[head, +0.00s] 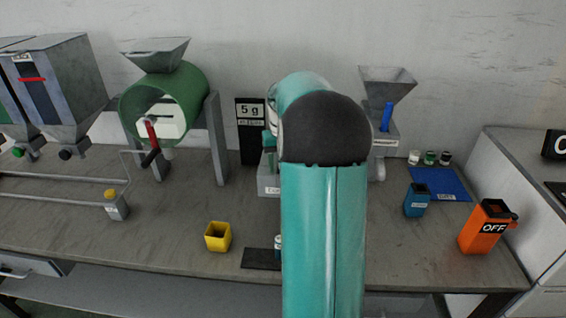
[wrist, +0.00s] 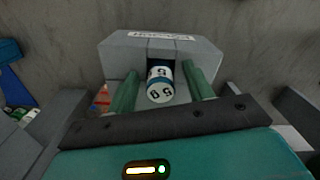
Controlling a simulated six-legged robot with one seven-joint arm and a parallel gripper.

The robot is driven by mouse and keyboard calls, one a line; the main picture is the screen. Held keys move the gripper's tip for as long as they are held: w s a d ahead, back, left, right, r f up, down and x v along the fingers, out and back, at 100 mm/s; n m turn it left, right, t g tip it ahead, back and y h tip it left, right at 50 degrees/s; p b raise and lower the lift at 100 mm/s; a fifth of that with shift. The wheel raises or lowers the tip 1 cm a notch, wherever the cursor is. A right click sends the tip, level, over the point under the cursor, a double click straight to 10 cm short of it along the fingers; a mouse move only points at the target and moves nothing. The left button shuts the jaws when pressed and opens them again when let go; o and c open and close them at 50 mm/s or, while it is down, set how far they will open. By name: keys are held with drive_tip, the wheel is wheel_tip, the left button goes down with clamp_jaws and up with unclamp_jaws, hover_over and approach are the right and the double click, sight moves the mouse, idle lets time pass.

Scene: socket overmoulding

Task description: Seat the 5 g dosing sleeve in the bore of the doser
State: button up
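The dosing sleeve (wrist: 160,92), a white and blue cylinder marked 5, stands at the dark notch of a grey block in the wrist view. That block appears to be the doser (wrist: 120,58); its label is upside down and hard to read. The far end of the sleeve is hidden in the notch, so how deep it sits cannot be told. My gripper (wrist: 162,72) has its two green fingers on either side of the sleeve, with a gap on both sides.
A 5 g sign (head: 250,112) stands behind. A green drum (head: 190,90) is at left. A yellow cup (head: 218,237) and dark mat (head: 260,259) are in front, with a small white item beside my arm.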

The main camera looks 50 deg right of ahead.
wheel_tip(320, 180, up, 14)
idle(0.6)
drive_tip(key=shift+f, duration=0.1)
idle(0.5)
